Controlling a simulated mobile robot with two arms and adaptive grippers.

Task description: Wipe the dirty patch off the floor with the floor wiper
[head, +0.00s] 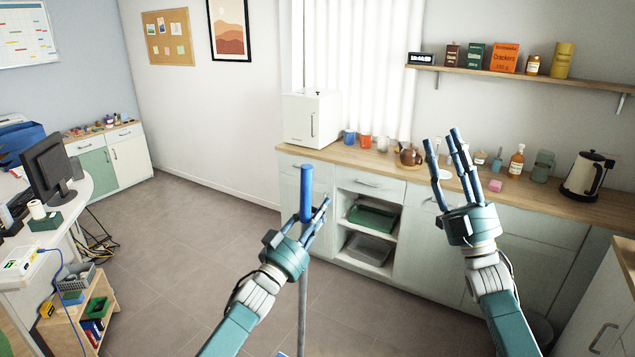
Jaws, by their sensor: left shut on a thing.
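My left gripper (316,222) is shut on the floor wiper (306,190), around its upright pole. The pole has a blue grip that sticks up above my fingers and a grey shaft below. The wiper's head is mostly cut off at the bottom edge, where only a bit of blue shows. My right gripper (450,162) is raised in front of the counter, fingers spread open and empty. I see no dirty patch on the visible floor (190,235).
A counter (385,168) with cups, a teapot and a kettle (586,177) runs along the back and right. A desk with a monitor (50,165) and a small wooden shelf (72,325) stand at the left. The tiled floor between is clear, apart from cables near the desk.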

